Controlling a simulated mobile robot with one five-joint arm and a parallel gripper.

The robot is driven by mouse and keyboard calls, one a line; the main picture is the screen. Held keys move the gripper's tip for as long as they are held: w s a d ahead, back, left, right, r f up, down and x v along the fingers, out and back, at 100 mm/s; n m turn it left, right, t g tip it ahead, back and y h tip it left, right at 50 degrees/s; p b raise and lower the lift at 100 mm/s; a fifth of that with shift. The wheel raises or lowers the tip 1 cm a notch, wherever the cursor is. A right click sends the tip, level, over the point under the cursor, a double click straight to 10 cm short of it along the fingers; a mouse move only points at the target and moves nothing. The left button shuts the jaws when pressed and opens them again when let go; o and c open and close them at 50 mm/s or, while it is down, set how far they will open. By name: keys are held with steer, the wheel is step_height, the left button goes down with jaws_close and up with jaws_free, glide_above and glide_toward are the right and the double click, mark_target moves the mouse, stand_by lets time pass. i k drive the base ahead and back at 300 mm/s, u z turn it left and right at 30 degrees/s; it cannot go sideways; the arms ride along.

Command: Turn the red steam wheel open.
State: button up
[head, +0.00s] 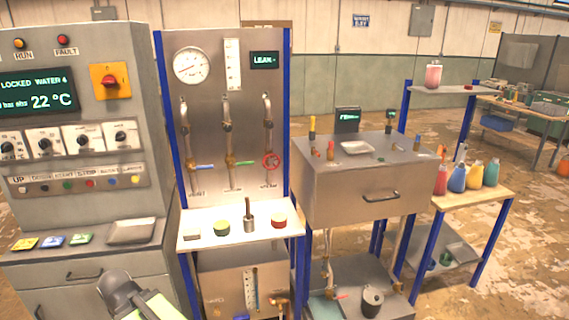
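The red steam wheel (271,161) is a small round handwheel on the rightmost of three vertical pipes on the grey panel (205,110) with blue posts. A label, too small to read surely, sits below it. Whether the wheel is open or closed cannot be told. A blue lever (203,167) and a green lever (241,163) are on the pipes to its left. Dark and yellow-green parts at the bottom left look like my arm. My gripper's fingers are not in view, and nothing is seen touching the wheel.
A white shelf (190,243) with a green-topped jar (222,228), a dark holder (250,222) and a red-topped jar (279,220) juts out below the wheel. A control cabinet (60,100) stands left, and a steel drawer bench (340,190) right. Open floor lies at far right.

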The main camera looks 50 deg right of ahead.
mark_target(271, 161)
steer(key=z, duration=0.2)
steer(key=i, duration=1)
steer(key=u, duration=0.1)
